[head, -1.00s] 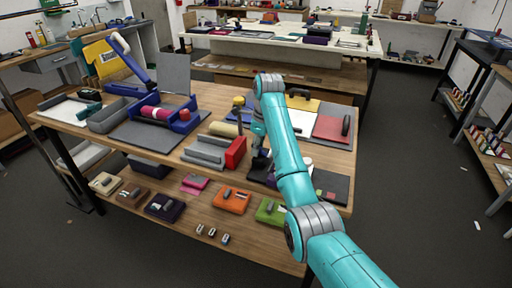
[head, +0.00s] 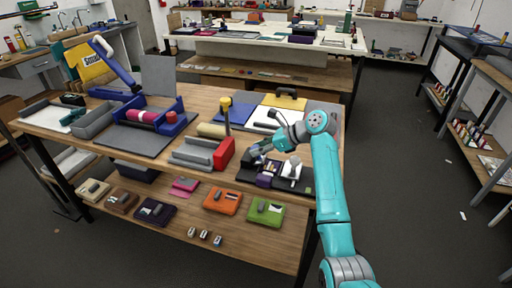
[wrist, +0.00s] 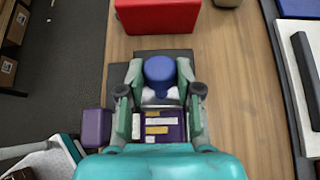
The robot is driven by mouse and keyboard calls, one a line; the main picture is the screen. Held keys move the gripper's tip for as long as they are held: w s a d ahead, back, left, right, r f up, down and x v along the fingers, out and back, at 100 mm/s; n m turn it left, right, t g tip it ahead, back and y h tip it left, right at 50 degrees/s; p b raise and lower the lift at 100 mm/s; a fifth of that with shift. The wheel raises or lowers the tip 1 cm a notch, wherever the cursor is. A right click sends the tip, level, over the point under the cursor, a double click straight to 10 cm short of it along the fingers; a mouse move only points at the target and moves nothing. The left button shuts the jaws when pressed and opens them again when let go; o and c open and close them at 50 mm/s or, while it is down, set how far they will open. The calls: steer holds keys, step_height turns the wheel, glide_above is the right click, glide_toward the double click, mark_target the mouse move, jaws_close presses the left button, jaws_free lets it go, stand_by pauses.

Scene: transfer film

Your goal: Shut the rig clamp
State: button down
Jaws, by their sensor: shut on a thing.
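In the head view, a blue rig (head: 172,120) holds a pink roll (head: 146,117) at the left of the workbench. My gripper (head: 257,153) is low over the dark pieces at the bench's front right. In the wrist view my gripper (wrist: 160,97) is shut on a blue round-topped piece (wrist: 160,70), with white below it. A purple block with pale and yellow strips (wrist: 160,127) lies just behind it. I cannot tell which part is the rig clamp.
A red block (head: 224,152) on a grey fixture (head: 193,151) stands just left of my gripper. A purple box (head: 265,180) sits close in front. Several coloured parcels lie on the lower shelf.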

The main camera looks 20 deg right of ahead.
steer(key=shift+s+d+f+t+y, duration=0.1)
steer(key=shift+s+d+t+y, duration=0.15)
steer(key=shift+y, duration=0.25)
steer(key=shift+w, duration=0.1)
steer(key=c, duration=0.8)
jaws_free()
steer(key=v, duration=1.2)
steer(key=shift+f, duration=0.1)
steer(key=shift+o, duration=0.2)
